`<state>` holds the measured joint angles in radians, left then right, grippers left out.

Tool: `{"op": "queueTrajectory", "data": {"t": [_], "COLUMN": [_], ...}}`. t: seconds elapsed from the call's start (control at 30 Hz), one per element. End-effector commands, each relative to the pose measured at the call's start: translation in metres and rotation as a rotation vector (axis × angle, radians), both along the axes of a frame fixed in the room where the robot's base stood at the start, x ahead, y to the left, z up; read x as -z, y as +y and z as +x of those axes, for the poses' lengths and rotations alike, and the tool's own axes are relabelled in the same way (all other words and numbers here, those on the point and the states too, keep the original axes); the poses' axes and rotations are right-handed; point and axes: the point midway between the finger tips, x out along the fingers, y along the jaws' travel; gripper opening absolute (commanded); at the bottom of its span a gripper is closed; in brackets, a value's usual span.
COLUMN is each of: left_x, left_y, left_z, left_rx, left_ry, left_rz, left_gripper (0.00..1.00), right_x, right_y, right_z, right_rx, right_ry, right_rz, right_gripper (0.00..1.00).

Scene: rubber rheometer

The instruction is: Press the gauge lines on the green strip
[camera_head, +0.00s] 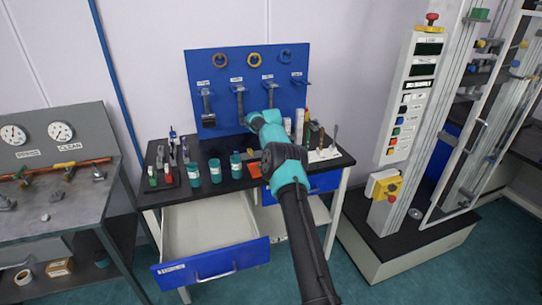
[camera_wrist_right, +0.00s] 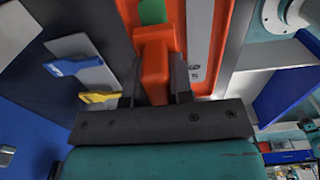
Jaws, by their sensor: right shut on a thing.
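My right gripper (camera_wrist_right: 157,78) is shut on an orange block (camera_wrist_right: 155,62) in the right wrist view. A green piece (camera_wrist_right: 152,12) shows just beyond the block at the top edge. It may be the green strip, and only part of it is in the picture. A larger orange body (camera_wrist_right: 204,50) with a grey marked inset lies beside and behind the block; I cannot tell whether they are one piece. In the head view my right arm reaches over the black table and hides its own fingers. My left gripper is not in view.
A blue tool board (camera_head: 222,75) stands behind the black table (camera_head: 215,192). Teal jars (camera_head: 214,170) and a small rack (camera_head: 166,182) stand at left on it. An orange flat piece (camera_head: 254,169) lies near my arm. An open drawer (camera_head: 215,262) juts out in front.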

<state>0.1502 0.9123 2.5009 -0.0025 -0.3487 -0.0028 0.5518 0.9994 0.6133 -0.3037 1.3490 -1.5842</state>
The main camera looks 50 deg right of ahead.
Motion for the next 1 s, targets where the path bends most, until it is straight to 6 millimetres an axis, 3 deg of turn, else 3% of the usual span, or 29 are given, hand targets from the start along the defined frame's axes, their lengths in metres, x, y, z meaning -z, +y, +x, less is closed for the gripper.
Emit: {"op": "queueTrajectory", "data": {"t": [0.47, 1.0], "left_x": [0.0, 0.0], "left_y": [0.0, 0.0], "left_z": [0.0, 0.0], "left_rx": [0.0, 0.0], "left_ry": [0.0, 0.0], "left_rz": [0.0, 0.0], "left_gripper": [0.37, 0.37], "right_x": [0.0, -0.034], "right_y": [0.0, 0.0], "right_z": [0.0, 0.0], "right_rx": [0.0, 0.001], "right_ry": [0.002, 0.0], "right_rz": [0.001, 0.0], "right_gripper": [0.06, 0.06]}}
